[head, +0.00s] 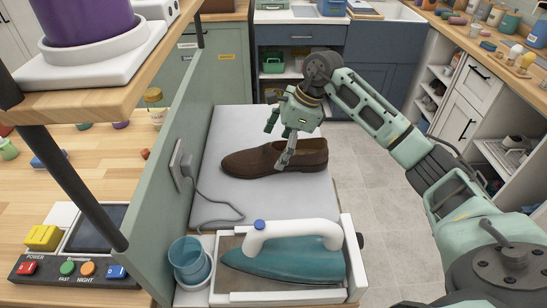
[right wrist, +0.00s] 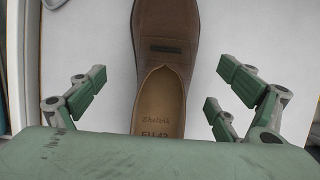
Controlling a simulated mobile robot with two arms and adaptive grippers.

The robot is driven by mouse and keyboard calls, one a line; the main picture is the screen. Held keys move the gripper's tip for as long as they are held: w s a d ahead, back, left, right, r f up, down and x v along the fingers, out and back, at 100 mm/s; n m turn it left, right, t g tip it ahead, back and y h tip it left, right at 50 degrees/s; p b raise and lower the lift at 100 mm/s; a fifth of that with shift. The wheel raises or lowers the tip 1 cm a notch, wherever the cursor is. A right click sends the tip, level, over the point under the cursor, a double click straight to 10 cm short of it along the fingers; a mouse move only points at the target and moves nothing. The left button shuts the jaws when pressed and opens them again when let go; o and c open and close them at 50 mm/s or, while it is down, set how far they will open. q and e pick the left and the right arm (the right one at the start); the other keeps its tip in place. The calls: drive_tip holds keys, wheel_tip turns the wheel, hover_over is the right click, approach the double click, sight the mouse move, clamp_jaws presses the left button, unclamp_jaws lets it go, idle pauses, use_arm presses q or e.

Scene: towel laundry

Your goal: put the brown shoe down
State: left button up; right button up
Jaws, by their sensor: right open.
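The brown shoe (head: 262,160) lies upright on a pale grey board (head: 227,124), its toe toward the left in the head view. In the right wrist view the shoe (right wrist: 166,60) runs up the middle of the picture, with its opening and tan insole close to the gripper. My left gripper is not in view.
A teal iron (head: 285,263) rests in a white-rimmed tray in front of the board. A blue cup (head: 190,260) stands left of it. A green partition (head: 170,120) with a cabled socket edges the board on the left. Open floor (head: 375,220) lies to the right.

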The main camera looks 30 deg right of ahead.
sight(273, 155)
drive_tip(key=shift+p+x, duration=0.4)
drive_tip(key=shift+x, duration=1.45)
drive_tip(key=shift+w+d, duration=0.1)
drive_tip(key=c, duration=1.7)
drive_tip(key=shift+r, duration=0.1)
